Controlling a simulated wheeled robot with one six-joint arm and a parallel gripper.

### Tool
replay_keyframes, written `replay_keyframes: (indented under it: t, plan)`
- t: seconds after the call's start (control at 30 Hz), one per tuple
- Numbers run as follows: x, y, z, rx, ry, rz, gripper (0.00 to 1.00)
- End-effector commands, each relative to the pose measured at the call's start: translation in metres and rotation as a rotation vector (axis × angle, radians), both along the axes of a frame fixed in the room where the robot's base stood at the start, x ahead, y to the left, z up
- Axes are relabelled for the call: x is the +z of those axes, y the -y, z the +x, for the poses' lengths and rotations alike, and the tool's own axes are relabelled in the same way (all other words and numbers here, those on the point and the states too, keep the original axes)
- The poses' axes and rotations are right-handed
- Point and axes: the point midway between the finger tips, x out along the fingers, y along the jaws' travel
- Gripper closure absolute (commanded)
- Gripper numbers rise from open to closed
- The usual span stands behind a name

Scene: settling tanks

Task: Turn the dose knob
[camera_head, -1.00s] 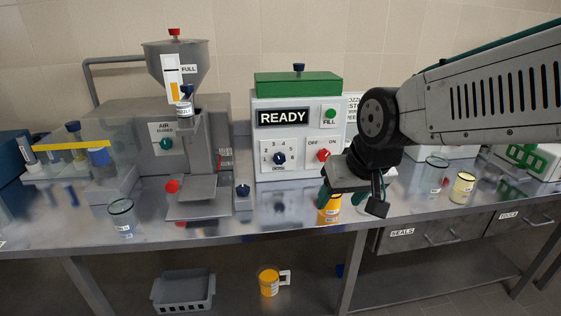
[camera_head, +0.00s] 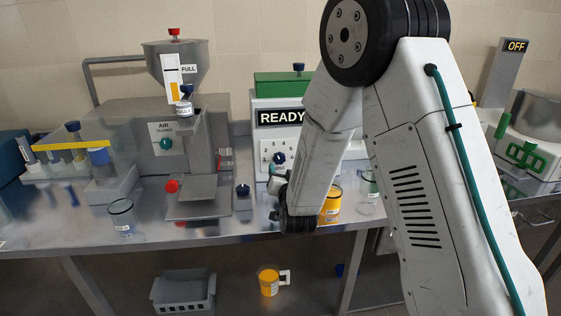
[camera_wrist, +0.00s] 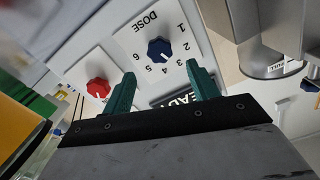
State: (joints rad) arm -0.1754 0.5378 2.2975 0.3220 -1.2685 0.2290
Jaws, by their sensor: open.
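The dose knob (camera_wrist: 160,50) is a dark blue knob on a white dial plate (camera_wrist: 137,33) marked DOSE with numbers around it. In the wrist view it sits beyond and between my two green fingertips (camera_wrist: 162,88), which are apart with nothing between them. No contact with the knob shows. In the head view the dose knob (camera_head: 279,158) shows on the front of the READY machine (camera_head: 262,135), just above my gripper (camera_head: 276,184). My arm hides the right part of that machine.
A red knob (camera_wrist: 98,88) is close beside the dial in the wrist view. A yellow-filled beaker (camera_head: 331,205) stands near my arm. The feeder with a grey hopper (camera_head: 180,62) and a clear cup (camera_head: 122,217) are to the left.

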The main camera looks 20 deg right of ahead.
Motion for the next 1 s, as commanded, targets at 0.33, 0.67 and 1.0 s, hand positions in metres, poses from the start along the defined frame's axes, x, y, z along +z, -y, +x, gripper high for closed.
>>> replay_keyframes:
  t: [0.33,0.67,1.0]
  plan:
    - [0.000,0.007,0.042,-0.005,0.014,-0.001,0.41]
    - [-0.001,0.011,0.076,-0.003,0.011,-0.003,0.41]
    - [0.000,0.011,0.077,-0.003,0.011,-0.002,0.60]
